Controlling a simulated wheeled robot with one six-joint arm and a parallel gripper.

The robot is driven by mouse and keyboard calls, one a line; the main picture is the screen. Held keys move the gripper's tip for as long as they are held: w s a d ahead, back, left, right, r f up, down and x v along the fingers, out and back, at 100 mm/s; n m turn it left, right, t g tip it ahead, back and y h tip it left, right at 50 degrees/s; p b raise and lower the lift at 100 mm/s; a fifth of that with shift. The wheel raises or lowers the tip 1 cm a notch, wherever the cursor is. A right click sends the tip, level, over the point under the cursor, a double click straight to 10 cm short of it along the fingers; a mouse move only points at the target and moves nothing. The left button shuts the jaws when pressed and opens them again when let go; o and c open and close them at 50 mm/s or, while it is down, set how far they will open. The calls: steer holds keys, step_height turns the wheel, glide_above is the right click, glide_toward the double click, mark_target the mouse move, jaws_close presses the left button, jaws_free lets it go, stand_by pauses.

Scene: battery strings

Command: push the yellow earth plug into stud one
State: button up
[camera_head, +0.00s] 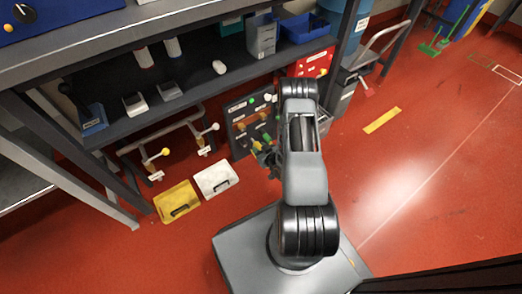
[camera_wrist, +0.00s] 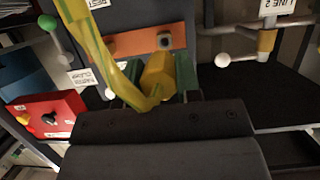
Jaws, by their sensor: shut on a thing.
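My gripper (camera_head: 263,152) is in front of the grey panel (camera_head: 238,132). In the wrist view my gripper (camera_wrist: 158,88) is shut on the yellow earth plug (camera_wrist: 156,72), a stubby yellow block between the two fingers. A yellow-green cable (camera_wrist: 95,50) loops from the plug up the left side. Just beyond the plug is an orange bar (camera_wrist: 130,43) with a round metal stud (camera_wrist: 165,42). The plug's front end appears close to the bar's lower edge; I cannot tell whether they touch. I cannot read the stud's number.
A green-knobbed lever (camera_wrist: 48,24) and a red box (camera_wrist: 45,118) lie left in the wrist view. A white-knobbed lever (camera_wrist: 222,60) is at right. In the head view, yellow (camera_head: 178,202) and white (camera_head: 216,178) cases lie on the floor. Red floor right of my arm is open.

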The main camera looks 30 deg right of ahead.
mark_target(255, 142)
steer(key=shift+w+a+b, duration=0.15)
steer(key=shift+w+b, duration=0.15)
steer(key=shift+w, duration=0.9)
steer(key=shift+w+a+b, duration=0.15)
steer(key=shift+w+b, duration=0.1)
steer(key=shift+w, duration=0.95)
steer(key=shift+b, duration=0.4)
steer(key=shift+w+a+b, duration=0.15)
steer(key=shift+w+b, duration=0.3)
steer(key=shift+w, duration=0.75)
steer(key=shift+w+a+b, duration=0.15)
steer(key=shift+w+b, duration=0.25)
steer(key=shift+w, duration=0.8)
steer(key=o, duration=1.1)
steer(key=p+v, duration=0.5)
steer(key=v, duration=0.8)
steer(key=shift+s+r, duration=0.1)
steer(key=shift+s, duration=0.3)
